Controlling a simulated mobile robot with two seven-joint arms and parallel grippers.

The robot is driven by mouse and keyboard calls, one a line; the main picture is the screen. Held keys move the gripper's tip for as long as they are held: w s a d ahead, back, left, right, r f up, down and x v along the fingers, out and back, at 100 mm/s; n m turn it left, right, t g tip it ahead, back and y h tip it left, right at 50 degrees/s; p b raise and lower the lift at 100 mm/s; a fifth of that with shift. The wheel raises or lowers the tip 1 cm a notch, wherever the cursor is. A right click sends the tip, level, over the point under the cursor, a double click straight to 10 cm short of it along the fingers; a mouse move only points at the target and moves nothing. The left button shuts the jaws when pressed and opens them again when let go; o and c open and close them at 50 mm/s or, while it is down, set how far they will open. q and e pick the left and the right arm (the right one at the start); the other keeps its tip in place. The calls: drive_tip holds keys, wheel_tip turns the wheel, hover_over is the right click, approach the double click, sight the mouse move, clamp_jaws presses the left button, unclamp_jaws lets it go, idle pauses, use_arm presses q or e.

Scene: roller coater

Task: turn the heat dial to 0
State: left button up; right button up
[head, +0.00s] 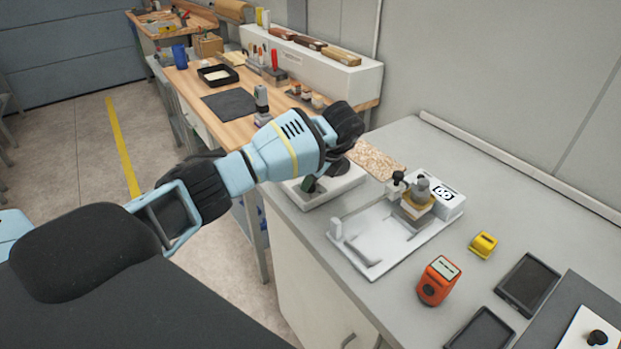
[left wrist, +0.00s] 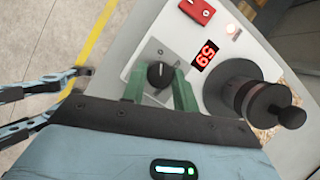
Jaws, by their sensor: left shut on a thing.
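The heat dial (left wrist: 160,74), a round black knob with a pale pointer mark, sits on a grey square plate in the left wrist view. My left gripper (left wrist: 158,84) has its green fingers on either side of the dial and is shut on it. A black display (left wrist: 205,55) beside the dial shows two red digits, seen tilted, that look like 59. In the head view my left gripper (head: 312,185) points down over a white-based device (head: 297,196), and my wrist hides much of it.
A red switch block (left wrist: 197,11) and a dark cylinder with a black knob (left wrist: 265,98) stand near the dial. On the grey bench are a second device with a display (head: 447,202), an orange box (head: 438,281) and a yellow block (head: 483,245).

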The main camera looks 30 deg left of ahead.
sight(321, 195)
idle(0.4)
use_arm(q)
drive_tip(key=o, duration=1)
drive_tip(key=shift+c, duration=0.2)
drive_tip(key=v, duration=0.7)
drive_tip(key=shift+r, duration=0.4)
drive_tip(key=shift+d+f, duration=0.1)
